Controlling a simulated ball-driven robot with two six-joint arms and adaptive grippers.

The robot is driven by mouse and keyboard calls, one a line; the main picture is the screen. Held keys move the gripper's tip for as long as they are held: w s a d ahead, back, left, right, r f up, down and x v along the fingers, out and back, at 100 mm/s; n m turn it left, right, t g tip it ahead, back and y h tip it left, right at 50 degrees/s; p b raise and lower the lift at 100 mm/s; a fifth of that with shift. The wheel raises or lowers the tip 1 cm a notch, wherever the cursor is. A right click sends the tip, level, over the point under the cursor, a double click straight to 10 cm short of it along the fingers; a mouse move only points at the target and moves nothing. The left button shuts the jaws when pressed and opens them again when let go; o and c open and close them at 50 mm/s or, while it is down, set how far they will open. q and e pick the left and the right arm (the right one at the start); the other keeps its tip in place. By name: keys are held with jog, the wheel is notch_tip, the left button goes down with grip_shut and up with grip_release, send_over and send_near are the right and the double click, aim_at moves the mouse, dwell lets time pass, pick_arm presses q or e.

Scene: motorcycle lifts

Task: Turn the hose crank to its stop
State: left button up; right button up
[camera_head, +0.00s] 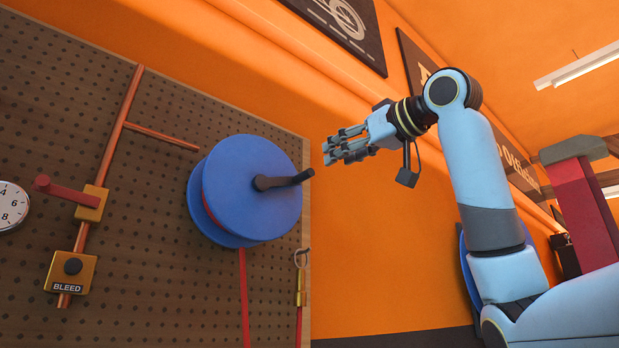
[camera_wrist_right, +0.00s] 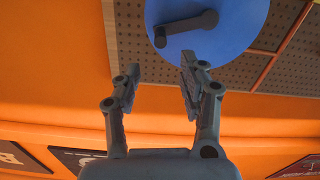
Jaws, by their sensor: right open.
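The blue hose reel (camera_head: 250,190) is mounted on the brown pegboard in the head view. Its dark crank (camera_head: 283,180) sticks out from the reel's face, with the handle end pointing right. My right gripper (camera_head: 330,150) is to the right of the crank, apart from it, with empty fingers. In the right wrist view the gripper (camera_wrist_right: 158,88) is open, and the crank (camera_wrist_right: 185,27) shows ahead of the fingertips on the blue reel (camera_wrist_right: 240,25). My left gripper is not in view.
Left of the reel, the pegboard (camera_head: 180,270) carries a copper pipe (camera_head: 120,130), a red lever (camera_head: 68,192), a yellow BLEED block (camera_head: 70,272) and a gauge (camera_head: 12,206). A red hose (camera_head: 244,295) hangs below the reel. Open space lies between gripper and crank.

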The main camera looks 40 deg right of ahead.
aim_at(314, 170)
jog(key=w+p, duration=0.1)
jog(key=w, duration=0.2)
jog(key=w+p, duration=0.1)
jog(key=w, duration=0.2)
jog(key=w+a+p, duration=0.1)
jog(key=w+p, duration=0.1)
jog(key=w, duration=0.1)
jog(key=shift+w, duration=0.2)
jog(key=shift+w+f, duration=0.1)
jog(key=shift+w, duration=0.5)
grip_shut()
